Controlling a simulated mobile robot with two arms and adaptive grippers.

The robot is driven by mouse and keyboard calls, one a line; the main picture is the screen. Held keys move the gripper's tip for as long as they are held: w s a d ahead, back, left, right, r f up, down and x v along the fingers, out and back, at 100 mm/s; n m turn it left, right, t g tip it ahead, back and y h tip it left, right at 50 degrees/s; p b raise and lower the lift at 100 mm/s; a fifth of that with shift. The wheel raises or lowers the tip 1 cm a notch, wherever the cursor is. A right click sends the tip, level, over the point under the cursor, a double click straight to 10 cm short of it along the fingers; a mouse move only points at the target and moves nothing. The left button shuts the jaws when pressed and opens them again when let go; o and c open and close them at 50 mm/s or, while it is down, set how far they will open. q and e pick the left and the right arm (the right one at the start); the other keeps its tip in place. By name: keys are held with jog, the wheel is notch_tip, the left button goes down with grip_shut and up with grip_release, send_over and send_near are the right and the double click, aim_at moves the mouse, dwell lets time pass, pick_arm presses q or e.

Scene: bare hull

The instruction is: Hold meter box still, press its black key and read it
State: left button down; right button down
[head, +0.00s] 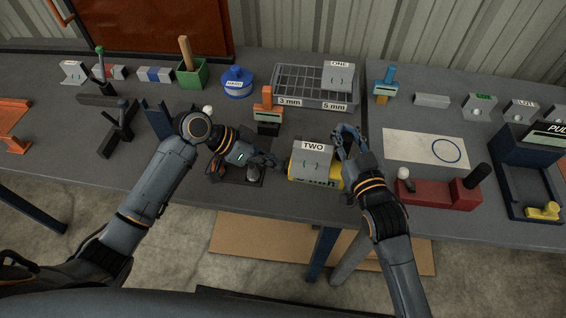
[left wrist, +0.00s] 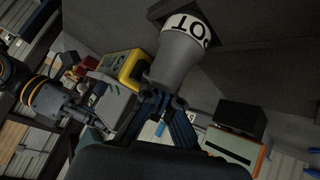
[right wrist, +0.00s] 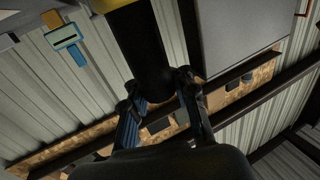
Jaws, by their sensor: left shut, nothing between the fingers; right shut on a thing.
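A yellow box (head: 316,180) with dark lettering, probably the meter box, sits near the table's front edge. A grey block marked TWO (head: 312,158) hides much of it. My left gripper (head: 277,162) is shut and empty, left of the box. The black key cannot be made out.
A grey cone with a lettered white band (left wrist: 178,55) is close before my left fingers. An orange and black block (head: 268,112) stands behind; a compartment tray (head: 300,99) is further back. A red block (head: 438,193) and a white sheet (head: 410,147) lie right.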

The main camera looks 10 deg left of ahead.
pick_arm(q)
jog(key=shift+a, duration=0.95)
jog(key=shift+a, duration=0.1)
jog(key=shift+w+a, duration=0.15)
jog(key=shift+a, duration=2.25)
pick_arm(e)
jog(key=c, duration=1)
grip_release()
jog(key=shift+s, duration=0.1)
